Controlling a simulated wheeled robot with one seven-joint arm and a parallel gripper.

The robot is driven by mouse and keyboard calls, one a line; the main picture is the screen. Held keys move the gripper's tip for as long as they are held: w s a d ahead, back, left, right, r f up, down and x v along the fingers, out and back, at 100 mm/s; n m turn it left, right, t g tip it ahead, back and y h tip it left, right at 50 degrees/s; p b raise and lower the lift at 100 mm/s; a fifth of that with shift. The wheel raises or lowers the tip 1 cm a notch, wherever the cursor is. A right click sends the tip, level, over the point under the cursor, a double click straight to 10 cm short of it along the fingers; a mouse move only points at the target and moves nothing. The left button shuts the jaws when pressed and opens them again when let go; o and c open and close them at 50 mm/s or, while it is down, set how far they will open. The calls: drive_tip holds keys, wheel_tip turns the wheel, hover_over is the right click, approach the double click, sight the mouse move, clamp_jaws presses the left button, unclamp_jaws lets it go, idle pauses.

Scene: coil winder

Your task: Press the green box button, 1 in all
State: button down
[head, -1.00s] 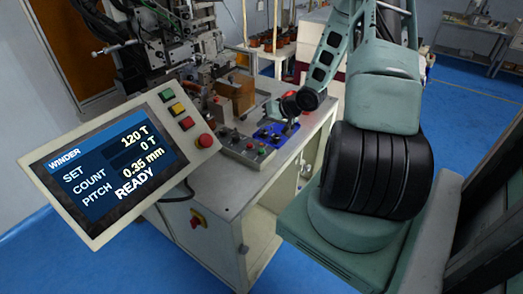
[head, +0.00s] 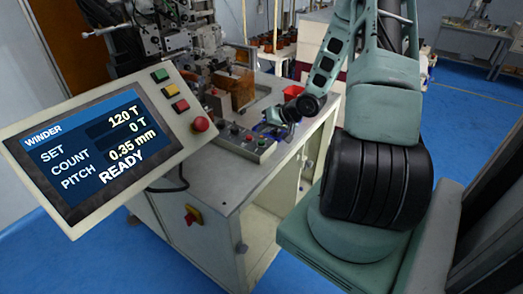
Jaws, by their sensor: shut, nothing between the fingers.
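The small grey control box (head: 246,144) sits at the front of the winder's bench top, with small buttons on its upper face. A green button (head: 262,142) seems to be at its right end, but it is very small here. My gripper (head: 272,118) is just behind and above the right end of this box, apart from it as far as I can tell. It is shut and empty, pointing left and down, and its fingertips are small and hard to make out.
The tilted winder panel (head: 105,140) at the left reads READY and has its own green (head: 160,75), yellow and red buttons. Winder machinery (head: 190,50) stands behind the box. A red bin (head: 290,96) is behind my wrist. The bench's front top (head: 215,180) is clear.

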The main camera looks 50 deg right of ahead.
sight(262, 143)
drive_tip(key=shift+f+b, duration=0.3)
drive_tip(key=shift+f, duration=0.7)
idle(1.2)
drive_tip(key=shift+f, duration=0.4)
